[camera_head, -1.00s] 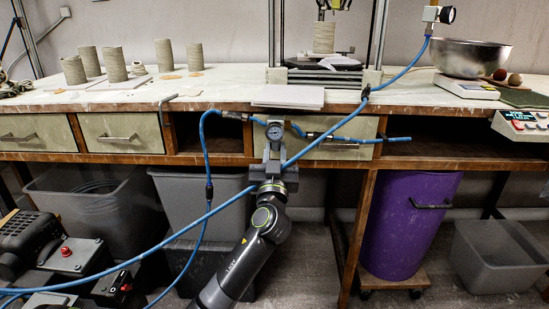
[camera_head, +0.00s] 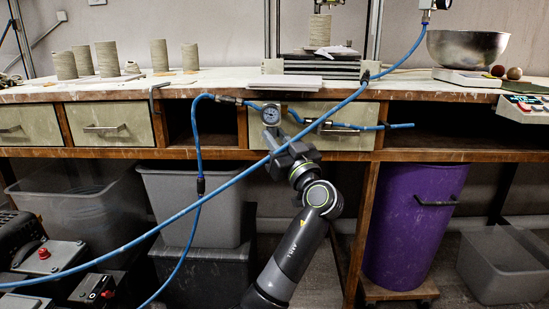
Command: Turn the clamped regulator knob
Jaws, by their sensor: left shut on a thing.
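The regulator is at the front edge of the workbench, with its round pressure gauge (camera_head: 271,114) facing me and blue hose fittings on both sides. My left gripper (camera_head: 276,139) is directly below the gauge, tilted, its arm coming up from below. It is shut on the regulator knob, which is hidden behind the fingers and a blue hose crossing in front. The clamp on the regulator cannot be made out. My right gripper is not in view.
A blue hose (camera_head: 180,228) runs diagonally across the front of my left gripper. Drawers (camera_head: 108,124) line the bench front. Grey bins (camera_head: 190,205) and a purple bin (camera_head: 412,225) stand below. Clay cylinders (camera_head: 106,60) and a metal bowl (camera_head: 467,48) are on top.

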